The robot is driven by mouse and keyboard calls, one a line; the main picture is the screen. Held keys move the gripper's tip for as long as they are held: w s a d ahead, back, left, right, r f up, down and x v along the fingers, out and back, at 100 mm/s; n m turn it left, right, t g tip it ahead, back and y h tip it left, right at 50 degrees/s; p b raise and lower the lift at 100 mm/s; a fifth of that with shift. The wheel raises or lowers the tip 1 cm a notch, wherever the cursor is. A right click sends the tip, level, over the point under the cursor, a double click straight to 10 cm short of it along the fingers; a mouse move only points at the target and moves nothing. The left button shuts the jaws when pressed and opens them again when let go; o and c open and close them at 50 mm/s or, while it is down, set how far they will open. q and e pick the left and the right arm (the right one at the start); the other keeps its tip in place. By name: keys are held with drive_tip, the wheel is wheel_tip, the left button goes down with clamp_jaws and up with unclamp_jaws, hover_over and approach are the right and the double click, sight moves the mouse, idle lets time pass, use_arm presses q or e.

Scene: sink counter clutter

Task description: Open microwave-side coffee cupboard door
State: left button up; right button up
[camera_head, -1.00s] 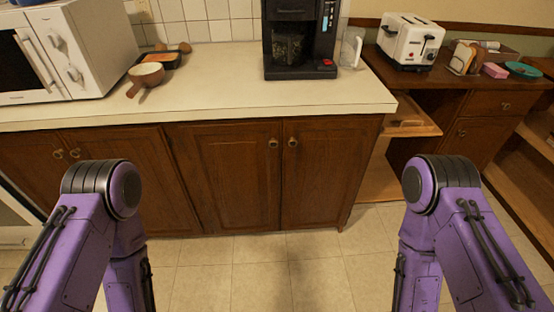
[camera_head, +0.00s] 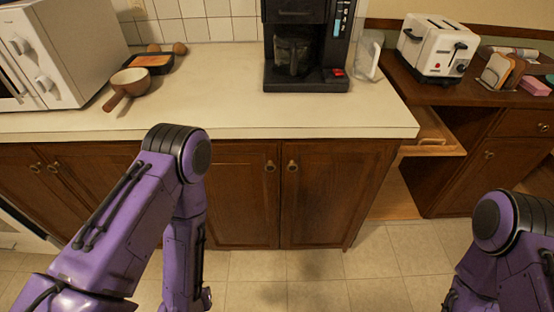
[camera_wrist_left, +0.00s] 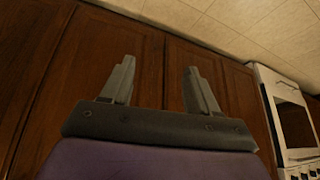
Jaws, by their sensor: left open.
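Below the coffee maker (camera_head: 306,45) is a pair of brown wooden cupboard doors. The microwave-side door (camera_head: 240,190) has a round knob (camera_head: 270,166) near its top right corner and looks shut. My left arm covers part of its left side. The other door (camera_head: 335,185) has its knob (camera_head: 292,166) at top left and also looks shut. In the left wrist view my left gripper (camera_wrist_left: 158,85) is open and empty, its fingers apart in front of brown cupboard fronts (camera_wrist_left: 140,45). No knob shows between the fingers. My right gripper is out of view.
A white microwave (camera_head: 75,55) and a brown pan (camera_head: 128,85) stand on the counter (camera_head: 210,110) at left. A drawer (camera_head: 430,140) stands open at right, near a toaster (camera_head: 437,50). The tiled floor (camera_head: 300,270) ahead is clear.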

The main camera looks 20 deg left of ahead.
use_arm(q)
drive_tip(key=w+d+r+m+t+b, duration=0.1)
drive_tip(key=w+d+t+b, duration=0.2)
drive_tip(key=w, duration=0.6)
drive_tip(key=m+t+y+b, duration=0.1)
drive_tip(key=m+t+b, duration=0.15)
drive_tip(key=t, duration=0.75)
approach(270, 169)
drive_tip(key=shift+n+y, duration=0.35)
drive_tip(key=shift+y, duration=0.05)
drive_tip(key=x, duration=0.4)
drive_tip(key=p+x, duration=0.1)
drive_tip(key=x, duration=0.3)
drive_tip(key=shift+w+d, duration=0.15)
drive_tip(key=shift+d, duration=0.05)
clamp_jaws()
